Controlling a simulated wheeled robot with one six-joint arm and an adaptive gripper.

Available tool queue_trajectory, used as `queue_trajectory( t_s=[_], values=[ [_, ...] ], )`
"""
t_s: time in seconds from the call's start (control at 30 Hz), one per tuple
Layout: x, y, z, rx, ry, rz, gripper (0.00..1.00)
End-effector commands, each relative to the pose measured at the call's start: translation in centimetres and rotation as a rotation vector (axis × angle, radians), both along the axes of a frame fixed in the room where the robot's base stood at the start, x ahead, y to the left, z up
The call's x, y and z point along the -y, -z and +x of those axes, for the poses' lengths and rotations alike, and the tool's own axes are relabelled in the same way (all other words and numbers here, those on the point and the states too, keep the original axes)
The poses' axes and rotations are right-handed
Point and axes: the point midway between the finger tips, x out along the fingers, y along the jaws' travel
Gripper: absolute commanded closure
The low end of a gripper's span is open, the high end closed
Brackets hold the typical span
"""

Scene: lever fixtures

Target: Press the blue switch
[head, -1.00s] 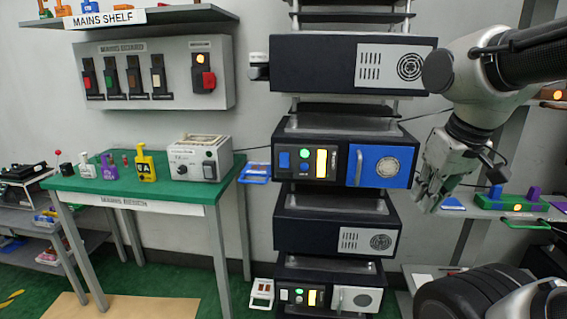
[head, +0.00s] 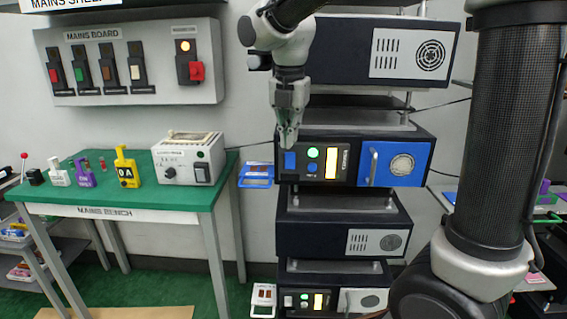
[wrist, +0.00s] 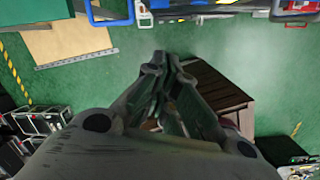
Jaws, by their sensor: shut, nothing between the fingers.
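The blue switch (head: 290,161) is a blue rectangular rocker at the left end of the panel on the rack unit with the blue door (head: 408,166). My gripper (head: 288,141) points down, its fingertips at the top edge of the switch in the head view. The fingers are together and empty. I cannot tell whether they touch the switch or hang in front of it. In the wrist view my gripper (wrist: 163,62) shows over the green floor, and the blue switch cannot be made out there.
Beside the switch are a green lit button (head: 313,153), a small blue button (head: 312,168) and a lit yellow display (head: 331,164). A dark rack unit (head: 365,55) is above. A green bench (head: 110,190) with a grey box (head: 188,160) stands left.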

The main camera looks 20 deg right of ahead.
Motion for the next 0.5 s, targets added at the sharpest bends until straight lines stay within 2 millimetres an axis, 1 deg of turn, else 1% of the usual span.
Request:
queue_trajectory(
  t_s=[0.1, 0.2, 0.3, 0.5],
  values=[
    [0.13, -0.04, -0.08, -0.010, -0.179, -0.026, 1.00],
    [0.16, -0.04, -0.14, -0.015, -0.276, -0.039, 1.00],
    [0.18, -0.03, -0.15, -0.018, -0.323, -0.045, 1.00],
    [0.18, -0.02, -0.16, -0.018, -0.332, -0.046, 1.00]
  ],
)
